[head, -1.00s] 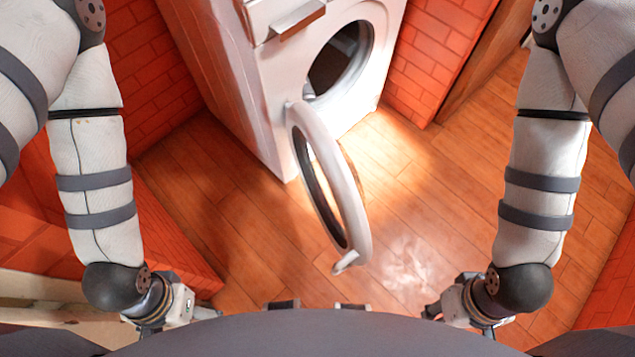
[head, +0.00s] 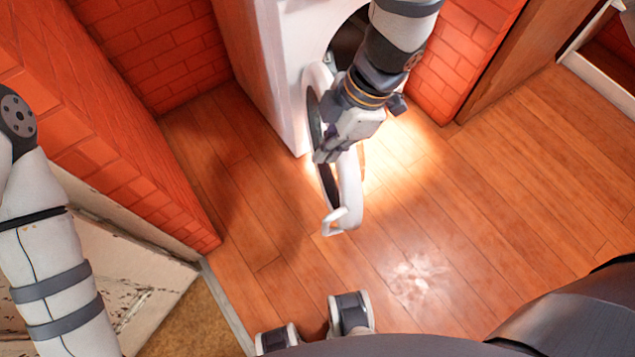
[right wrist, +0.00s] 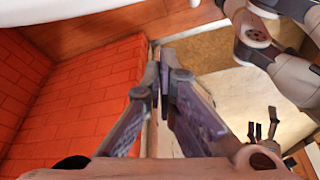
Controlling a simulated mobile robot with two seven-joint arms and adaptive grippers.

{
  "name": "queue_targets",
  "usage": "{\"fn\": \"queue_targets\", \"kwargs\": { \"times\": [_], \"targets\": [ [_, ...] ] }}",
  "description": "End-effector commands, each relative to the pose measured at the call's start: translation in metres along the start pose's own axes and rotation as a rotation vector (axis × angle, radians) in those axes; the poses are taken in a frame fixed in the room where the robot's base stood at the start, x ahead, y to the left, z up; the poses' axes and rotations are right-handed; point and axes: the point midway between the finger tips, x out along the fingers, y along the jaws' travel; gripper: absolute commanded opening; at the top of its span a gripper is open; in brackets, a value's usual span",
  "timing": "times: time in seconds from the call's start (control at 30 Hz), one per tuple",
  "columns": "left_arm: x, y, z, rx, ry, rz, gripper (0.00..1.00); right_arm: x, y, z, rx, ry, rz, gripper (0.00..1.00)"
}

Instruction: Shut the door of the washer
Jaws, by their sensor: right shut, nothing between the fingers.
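The white washer (head: 262,60) stands against the red brick wall in the head view. Its round door (head: 350,195) hangs wide open toward me, with a handle (head: 336,222) at its near end. The dark drum opening (head: 347,38) is partly hidden by my right arm. My right gripper (head: 325,155) is shut and empty, in front of or over the door ring; I cannot tell if it touches. In the right wrist view its fingers (right wrist: 165,88) are together with nothing between them. My left gripper is out of the head view, though a left gripper-like shape (right wrist: 263,130) shows in the right wrist view.
Red brick walls (head: 110,130) flank the washer on both sides. A doorway with a worn white panel (head: 130,270) lies at the lower left. The wooden floor (head: 500,180) to the right is clear.

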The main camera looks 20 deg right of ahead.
Motion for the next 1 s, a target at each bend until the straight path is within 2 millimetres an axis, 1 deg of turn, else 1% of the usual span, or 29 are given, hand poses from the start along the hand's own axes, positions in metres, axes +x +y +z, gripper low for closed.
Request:
{"fn": "queue_targets", "kwargs": {
  "times": [0.07,0.17,0.4,0.53,0.6,0.73,0.87,1.0],
  "targets": [
    [0.003,0.000,0.000,0.000,-0.004,0.000,0.83,0.006,0.000,0.000,-0.010,-0.003,-0.003,0.00],
    [0.008,0.000,0.002,0.001,-0.017,-0.001,0.83,0.025,-0.001,0.001,-0.006,-0.001,-0.007,0.00],
    [0.022,-0.001,0.008,0.001,-0.049,-0.003,0.83,0.079,-0.002,0.001,-0.005,-0.001,-0.009,0.00],
    [0.026,-0.001,0.010,0.002,-0.058,-0.003,0.83,0.105,-0.003,0.001,-0.005,0.000,-0.008,0.00],
    [0.020,-0.001,0.008,0.002,-0.045,-0.003,0.83,0.092,0.001,0.015,-0.004,-0.002,0.002,0.00],
    [0.017,-0.001,0.006,0.001,-0.037,-0.002,0.83,0.086,0.001,0.030,-0.005,-0.001,0.001,0.00],
    [0.016,-0.001,0.006,0.001,-0.036,-0.002,0.83,0.085,0.000,0.036,-0.007,0.000,-0.001,0.00],
    [0.016,-0.001,0.006,0.001,-0.036,-0.002,0.83,0.085,0.000,0.038,-0.007,-0.001,-0.002,0.00]
  ]
}}
